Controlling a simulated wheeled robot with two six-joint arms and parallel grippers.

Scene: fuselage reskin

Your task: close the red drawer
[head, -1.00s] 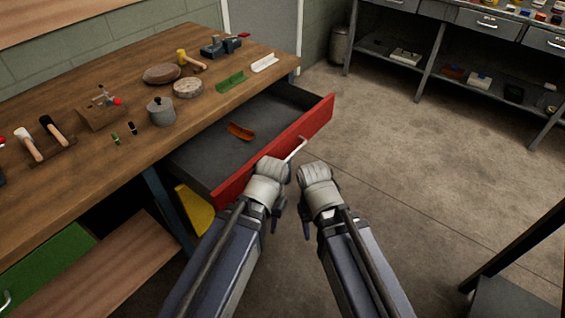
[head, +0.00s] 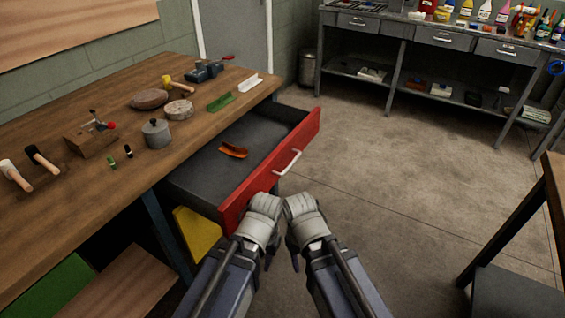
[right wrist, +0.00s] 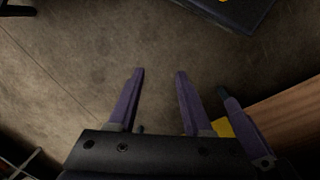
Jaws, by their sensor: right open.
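The red drawer (head: 270,172) is pulled out from under the wooden workbench, with its grey inside showing. Its pale bar handle (head: 288,163) is on the red front, and an orange curved piece (head: 233,150) lies inside. My right gripper (head: 294,262) is below and in front of the drawer front, apart from the handle. In the right wrist view the right gripper (right wrist: 160,73) has its fingers spread with only floor between them. My left gripper (head: 269,262) is beside it, near the drawer's near corner; its jaws are mostly hidden by the wrist.
The workbench top (head: 60,120) holds a mallet, a grey pot, tools and brackets. A green drawer front (head: 50,290) and a yellow panel (head: 198,232) are below it. A dark-legged table (head: 545,215) stands at right. The concrete floor (head: 390,190) between is clear.

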